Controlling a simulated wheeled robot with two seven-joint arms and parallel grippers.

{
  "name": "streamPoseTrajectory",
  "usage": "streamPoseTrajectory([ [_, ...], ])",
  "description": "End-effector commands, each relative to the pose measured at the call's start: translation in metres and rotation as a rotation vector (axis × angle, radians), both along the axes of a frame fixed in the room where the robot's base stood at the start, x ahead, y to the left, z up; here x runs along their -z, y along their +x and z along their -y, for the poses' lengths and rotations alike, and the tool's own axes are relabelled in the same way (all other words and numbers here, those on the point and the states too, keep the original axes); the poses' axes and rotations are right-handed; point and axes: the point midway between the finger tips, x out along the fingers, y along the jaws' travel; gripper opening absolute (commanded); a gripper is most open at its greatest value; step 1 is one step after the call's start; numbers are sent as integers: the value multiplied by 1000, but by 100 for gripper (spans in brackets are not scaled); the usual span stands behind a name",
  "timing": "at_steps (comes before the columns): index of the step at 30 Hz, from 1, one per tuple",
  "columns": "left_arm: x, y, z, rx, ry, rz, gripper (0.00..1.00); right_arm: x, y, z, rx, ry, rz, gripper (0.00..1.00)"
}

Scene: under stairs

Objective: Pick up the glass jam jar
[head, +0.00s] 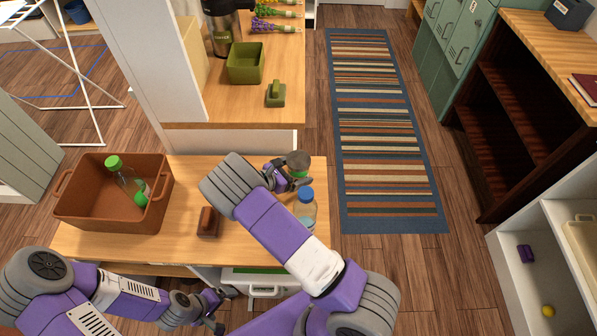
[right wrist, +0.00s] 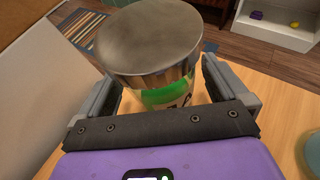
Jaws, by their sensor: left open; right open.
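The glass jam jar (head: 298,160) stands on the wooden table near its right edge, upright, with a grey metal lid. In the right wrist view the jar (right wrist: 150,45) shows its lid and a green label between the two fingers. My right gripper (head: 287,172) is open around the jar, a finger on either side; visible gaps remain beside the jar, and its lower part is hidden by my gripper. My left gripper (head: 222,310) is open and empty, low in front of the table's front edge.
A clear bottle with a blue cap (head: 305,207) stands close to the jar, partly behind my right arm. A small brown block-like object (head: 208,222) lies on the table. A brown crate (head: 95,211) holding a green-capped bottle (head: 128,178) is at left. A raised wooden surface (head: 228,107) stands behind.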

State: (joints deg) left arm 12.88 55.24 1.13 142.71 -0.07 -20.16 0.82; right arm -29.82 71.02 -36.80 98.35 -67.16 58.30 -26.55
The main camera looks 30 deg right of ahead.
Motion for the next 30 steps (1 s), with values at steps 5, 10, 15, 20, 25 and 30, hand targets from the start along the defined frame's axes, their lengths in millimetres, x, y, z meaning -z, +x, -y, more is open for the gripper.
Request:
streamPoseTrajectory([
  [5,2,0,0,0,0,0,95,4,1,10,-1,0,-1,100],
  [10,2,0,0,0,0,0,95,4,1,10,-1,0,0,94],
  [15,2,0,0,0,0,0,95,4,1,10,-1,0,0,68],
  [20,2,0,0,0,0,0,95,4,1,10,-1,0,0,43],
  [25,2,0,0,0,0,0,95,3,1,10,-1,-1,1,41],
  [30,1,0,0,0,0,0,95,2,1,10,-1,-1,1,41],
])
